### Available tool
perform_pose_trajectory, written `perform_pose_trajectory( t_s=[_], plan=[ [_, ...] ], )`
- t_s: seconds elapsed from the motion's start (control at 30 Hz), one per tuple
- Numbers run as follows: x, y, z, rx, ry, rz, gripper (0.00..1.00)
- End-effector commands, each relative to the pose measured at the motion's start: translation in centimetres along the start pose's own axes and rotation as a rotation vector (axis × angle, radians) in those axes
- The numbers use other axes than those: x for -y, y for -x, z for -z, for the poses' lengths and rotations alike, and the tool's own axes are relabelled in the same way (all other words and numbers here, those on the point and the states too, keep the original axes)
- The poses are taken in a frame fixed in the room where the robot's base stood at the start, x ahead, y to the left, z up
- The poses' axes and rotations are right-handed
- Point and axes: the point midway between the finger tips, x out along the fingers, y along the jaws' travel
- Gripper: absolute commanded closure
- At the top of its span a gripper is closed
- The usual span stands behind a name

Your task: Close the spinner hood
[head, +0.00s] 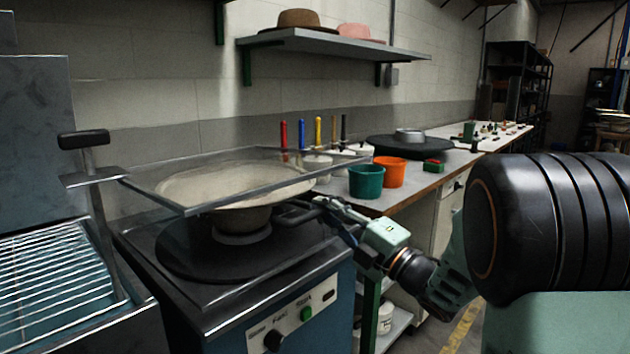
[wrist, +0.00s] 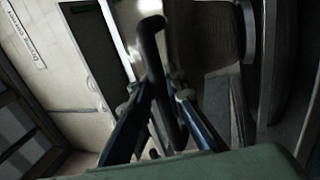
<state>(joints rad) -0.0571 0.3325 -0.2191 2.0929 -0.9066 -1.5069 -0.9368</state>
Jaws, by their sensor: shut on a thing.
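The spinner hood (head: 185,211), a clear panel with a grey metal rim, sits above the blue spinner machine (head: 232,345). Its near edge stands apart from the dark machine top. A pale, wide-brimmed hat form (head: 240,185) shows through and under the hood, above a round dark disc (head: 180,250). My gripper (head: 312,208) reaches in from the right to a dark handle (head: 290,214) at the hood's right side. In the wrist view, my gripper (wrist: 158,98) is shut on the curved black handle (wrist: 152,50), which passes between the fingers. The exact finger contact is dim.
A wire rack (head: 50,280) and a black-topped lever (head: 84,138) stand close on the left. A green bucket (head: 366,181) and an orange bucket (head: 390,171) are on the bench behind my arm. A shelf (head: 330,44) with hats hangs above.

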Motion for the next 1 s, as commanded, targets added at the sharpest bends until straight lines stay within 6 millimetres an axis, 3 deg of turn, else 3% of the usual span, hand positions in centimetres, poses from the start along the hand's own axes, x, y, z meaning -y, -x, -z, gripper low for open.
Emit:
perform_pose_trajectory(
  t_s=[0.3,0.77,0.8,0.83,1.0],
  plan=[
    [3.2,2.4,-0.3,0.006,0.004,-0.006,1.0],
    [4.4,2.9,-0.3,0.006,-0.002,0.008,1.0],
    [4.4,2.9,-0.3,0.006,-0.002,0.009,0.86],
    [4.4,2.9,-0.3,0.006,-0.002,0.01,0.83],
    [4.3,2.7,-0.2,0.005,-0.002,0.007,0.8]
  ],
)
